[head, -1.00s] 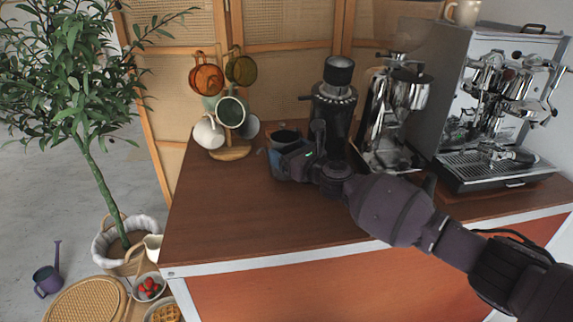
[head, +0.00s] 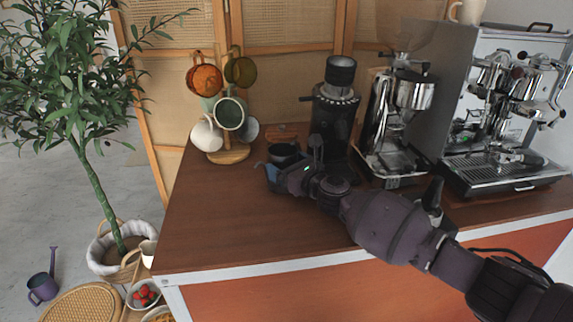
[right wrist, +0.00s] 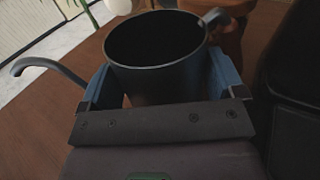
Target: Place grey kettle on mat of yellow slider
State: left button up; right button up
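The dark grey kettle (head: 283,153) is at the back middle of the wooden counter, left of the black grinder. In the right wrist view, the kettle (right wrist: 157,57) has an open top, a thin curved spout to the left and a handle at upper right. My right gripper (head: 276,174) is around it, with a blue finger against each side; it fills the gap between the fingers in the right wrist view (right wrist: 162,85). Whether its base touches the counter is hidden. I cannot make out a yellow slider or its mat. My left gripper is out of view.
A black grinder (head: 330,115), a silver grinder (head: 405,95) and an espresso machine (head: 500,110) line the counter's right side. A mug tree (head: 229,155) stands behind at left. A small wooden item (head: 283,132) lies behind the kettle. The counter's left front (head: 220,220) is clear.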

jog(key=shift+o, duration=0.8)
jog(key=shift+r, duration=0.1)
